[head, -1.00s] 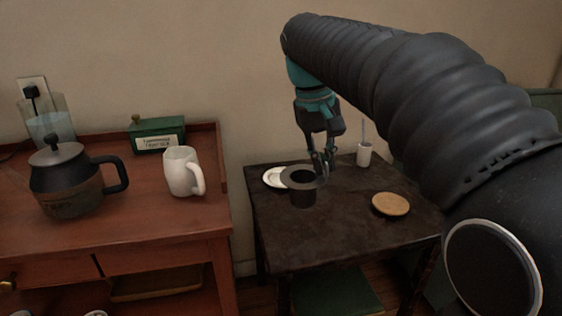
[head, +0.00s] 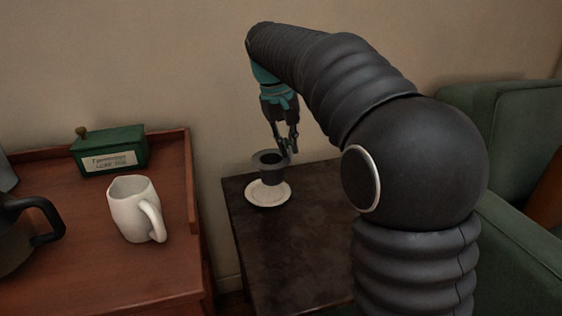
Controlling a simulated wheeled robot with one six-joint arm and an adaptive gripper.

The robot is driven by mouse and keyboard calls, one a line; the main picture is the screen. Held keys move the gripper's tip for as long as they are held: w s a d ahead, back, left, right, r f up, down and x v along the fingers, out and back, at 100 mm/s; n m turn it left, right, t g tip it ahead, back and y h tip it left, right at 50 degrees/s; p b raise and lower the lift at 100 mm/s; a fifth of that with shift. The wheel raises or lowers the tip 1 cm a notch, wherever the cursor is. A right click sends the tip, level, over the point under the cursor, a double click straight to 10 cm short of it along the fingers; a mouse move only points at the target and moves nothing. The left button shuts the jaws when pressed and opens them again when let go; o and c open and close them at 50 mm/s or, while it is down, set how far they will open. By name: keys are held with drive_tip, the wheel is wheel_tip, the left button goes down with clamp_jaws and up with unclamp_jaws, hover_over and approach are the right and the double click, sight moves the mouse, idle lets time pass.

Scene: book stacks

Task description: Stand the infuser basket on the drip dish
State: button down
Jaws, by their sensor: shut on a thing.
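The infuser basket (head: 271,174) is a dark grey cup with a wide flat rim, upright, in the head view at the back left of the dark side table. My gripper (head: 287,153) points down and is shut on the right side of its rim. The drip dish (head: 267,198) is a round white saucer on the table. The basket overlaps the dish's far part in the picture. I cannot tell whether its base touches the dish or hangs just above it.
The dark table (head: 290,245) is clear in front of the dish. My arm hides its right side. A red-brown cabinet (head: 95,260) at left bears a white mug (head: 132,212), a green box (head: 110,150) and a dark pot (head: 15,235). A green armchair (head: 510,130) stands at right.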

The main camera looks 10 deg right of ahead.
sight(273, 151)
drive_tip(key=shift+w+a+f+b, duration=0.2)
drive_tip(key=shift+w+f, duration=0.3)
drive_tip(key=shift+f, duration=0.5)
drive_tip(key=shift+w+a+f+b, duration=0.15)
drive_tip(key=shift+w+f, duration=0.4)
drive_tip(key=shift+f, duration=0.5)
drive_tip(key=shift+w+a+f+b, duration=0.15)
drive_tip(key=shift+w+f, duration=0.35)
drive_tip(key=shift+f, duration=0.5)
drive_tip(key=shift+d, duration=0.1)
drive_tip(key=c, duration=1.2)
unclamp_jaws()
drive_tip(key=shift+r, duration=0.1)
drive_tip(key=r+p, duration=0.1)
drive_tip(key=r, duration=0.3)
drive_tip(key=a+r+p, duration=0.1)
drive_tip(key=r, duration=0.2)
drive_tip(key=a+r+p, duration=0.1)
drive_tip(key=r, duration=0.3)
drive_tip(key=shift+s+a+r, duration=0.15)
drive_tip(key=shift+s+r, duration=0.05)
drive_tip(key=shift+r, duration=0.15)
